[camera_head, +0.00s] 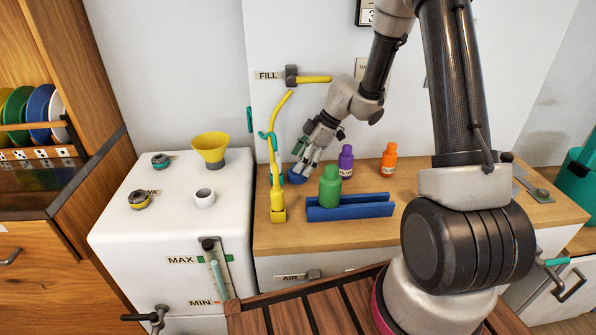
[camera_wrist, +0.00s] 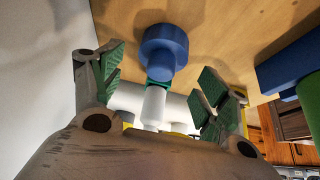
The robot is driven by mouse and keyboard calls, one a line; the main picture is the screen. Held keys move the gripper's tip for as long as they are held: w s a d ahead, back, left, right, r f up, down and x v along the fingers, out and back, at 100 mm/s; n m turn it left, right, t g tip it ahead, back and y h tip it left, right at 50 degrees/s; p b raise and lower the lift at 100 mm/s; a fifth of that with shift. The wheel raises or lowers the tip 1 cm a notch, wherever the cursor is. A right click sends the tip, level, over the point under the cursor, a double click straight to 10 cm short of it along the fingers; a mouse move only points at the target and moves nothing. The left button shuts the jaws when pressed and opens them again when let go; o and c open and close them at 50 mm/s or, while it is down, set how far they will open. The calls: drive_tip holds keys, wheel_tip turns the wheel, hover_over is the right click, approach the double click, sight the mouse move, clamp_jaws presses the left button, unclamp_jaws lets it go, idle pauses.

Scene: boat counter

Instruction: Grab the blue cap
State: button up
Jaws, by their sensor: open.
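The blue cap (camera_head: 296,178) sits on the wooden counter just beyond the white tank, partly hidden behind my gripper's fingers in the head view. My gripper (camera_head: 304,168) reaches down close to it from above.
A purple bottle (camera_head: 345,161) and an orange bottle (camera_head: 389,162) stand behind. A yellow upright tool (camera_head: 277,195) stands left, next to the white tank (camera_head: 135,220).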

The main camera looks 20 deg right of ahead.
drive_tip(key=shift+x, duration=1.5)
drive_tip(key=c, duration=0.9)
